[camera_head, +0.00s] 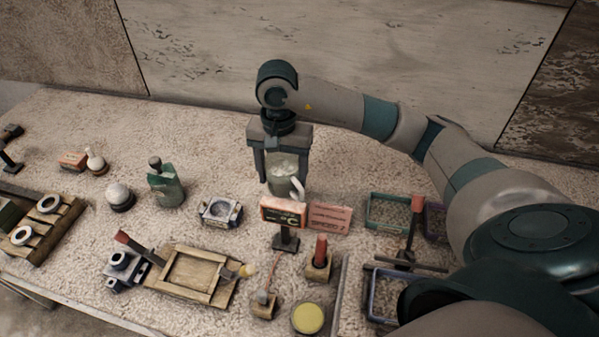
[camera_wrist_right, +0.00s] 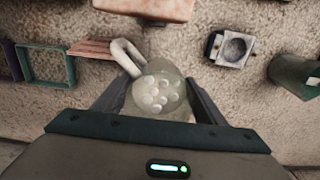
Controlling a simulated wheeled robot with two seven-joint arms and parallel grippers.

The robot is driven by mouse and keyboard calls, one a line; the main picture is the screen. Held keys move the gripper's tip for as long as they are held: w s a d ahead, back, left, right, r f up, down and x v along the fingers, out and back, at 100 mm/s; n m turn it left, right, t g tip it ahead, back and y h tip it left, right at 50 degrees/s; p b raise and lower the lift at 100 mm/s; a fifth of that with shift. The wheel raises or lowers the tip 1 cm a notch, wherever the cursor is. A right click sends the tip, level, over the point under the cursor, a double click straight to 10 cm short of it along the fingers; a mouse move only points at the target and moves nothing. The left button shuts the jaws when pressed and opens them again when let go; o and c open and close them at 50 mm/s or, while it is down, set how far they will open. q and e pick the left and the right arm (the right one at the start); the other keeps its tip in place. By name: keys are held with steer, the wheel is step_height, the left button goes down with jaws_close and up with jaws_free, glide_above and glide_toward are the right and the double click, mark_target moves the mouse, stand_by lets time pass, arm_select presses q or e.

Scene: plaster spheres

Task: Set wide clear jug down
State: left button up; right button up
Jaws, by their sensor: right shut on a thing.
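The wide clear jug (camera_head: 284,181) is between the fingers of my right gripper (camera_head: 280,172), near the middle of the table in the head view. The gripper points down and is shut on the jug, which looks upright. In the right wrist view the jug (camera_wrist_right: 160,92) shows from above, with several pale round pieces inside and its handle (camera_wrist_right: 125,57) toward the upper left. The fingers (camera_wrist_right: 160,100) lie on both sides of it. I cannot tell whether its base touches the table. My left gripper is not in view.
An orange box on a stand (camera_head: 283,212) and a pink card (camera_head: 329,217) are close in front of the jug. A grey square mould (camera_head: 220,211) and a green pouch (camera_head: 166,187) are to its left. A green tray (camera_head: 388,211) is to its right. Bare table lies behind.

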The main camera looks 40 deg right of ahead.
mark_target(283, 185)
step_height(283, 185, down, 3)
steer(key=shift+f+p, duration=0.15)
steer(key=shift+p, duration=0.4)
steer(key=shift+f, duration=0.35)
step_height(283, 185, down, 3)
steer(key=shift+f+p, duration=0.15)
steer(key=shift+p, duration=0.55)
steer(key=shift+f, duration=0.4)
